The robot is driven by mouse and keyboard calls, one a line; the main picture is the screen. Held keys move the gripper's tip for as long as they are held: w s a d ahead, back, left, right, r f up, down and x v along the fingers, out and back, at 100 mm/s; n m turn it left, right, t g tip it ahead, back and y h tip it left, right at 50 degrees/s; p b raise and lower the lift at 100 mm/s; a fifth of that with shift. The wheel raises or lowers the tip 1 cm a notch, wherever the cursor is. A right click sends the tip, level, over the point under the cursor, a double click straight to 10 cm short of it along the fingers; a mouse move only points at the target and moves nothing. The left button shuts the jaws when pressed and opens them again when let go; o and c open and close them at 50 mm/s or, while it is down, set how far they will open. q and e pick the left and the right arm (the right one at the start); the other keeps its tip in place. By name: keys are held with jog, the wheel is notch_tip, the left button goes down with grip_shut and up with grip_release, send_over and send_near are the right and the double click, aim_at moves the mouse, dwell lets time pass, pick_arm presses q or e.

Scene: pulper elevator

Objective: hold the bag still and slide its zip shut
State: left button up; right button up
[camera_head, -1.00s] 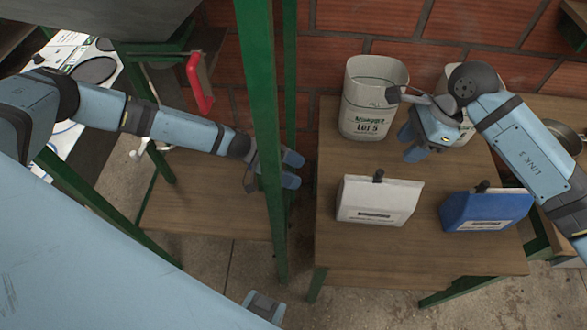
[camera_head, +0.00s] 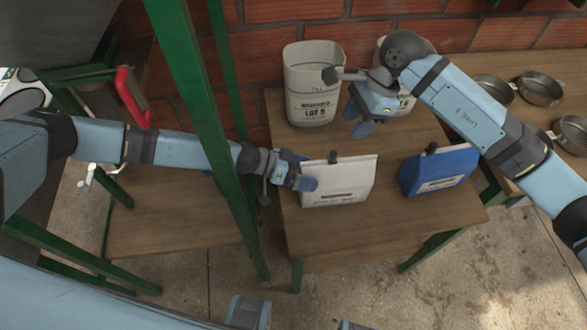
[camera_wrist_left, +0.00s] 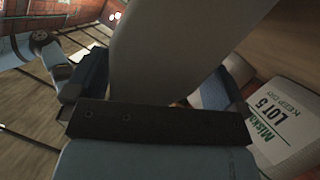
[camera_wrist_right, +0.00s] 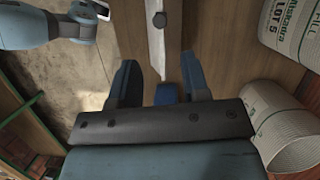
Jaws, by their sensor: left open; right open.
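The white bag (camera_head: 352,184) stands upright on the table, with a dark zip pull (camera_head: 332,157) on its top edge, left of the middle. My left gripper (camera_head: 300,172) is open at the bag's left end. In the left wrist view a shaded grey surface, apparently the bag (camera_wrist_left: 165,45), lies between the spread fingers; contact cannot be told. My right gripper (camera_head: 363,124) is open and empty, above the table behind the bag. The right wrist view shows the bag's top edge (camera_wrist_right: 156,45) and the pull (camera_wrist_right: 158,19) beyond its fingers.
A blue bag (camera_head: 438,172) with a dark pull stands to the right. A LOT 5 bin (camera_head: 312,90) and another bin (camera_head: 398,98) stand at the back. A green post (camera_head: 200,110) rises in front of my left arm. Metal pans (camera_head: 540,88) lie at the right.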

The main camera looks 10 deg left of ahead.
aim_at(334, 153)
pick_arm(q)
jog(key=shift+d, duration=0.15)
jog(key=shift+c, duration=0.5)
jog(key=c, duration=0.9)
pick_arm(e)
jog(key=shift+o, duration=0.4)
pick_arm(q)
jog(key=shift+c, duration=0.2)
pick_arm(e)
jog(key=s+a+r+n+t+h, duration=0.2)
jog(key=a+n+h, duration=0.1)
jog(key=n, duration=0.1)
pick_arm(q)
jog(key=shift+f, duration=0.1)
pick_arm(e)
jog(key=f, duration=1.1)
jog(key=shift+a+f, duration=0.2)
jog(key=shift+f, duration=0.1)
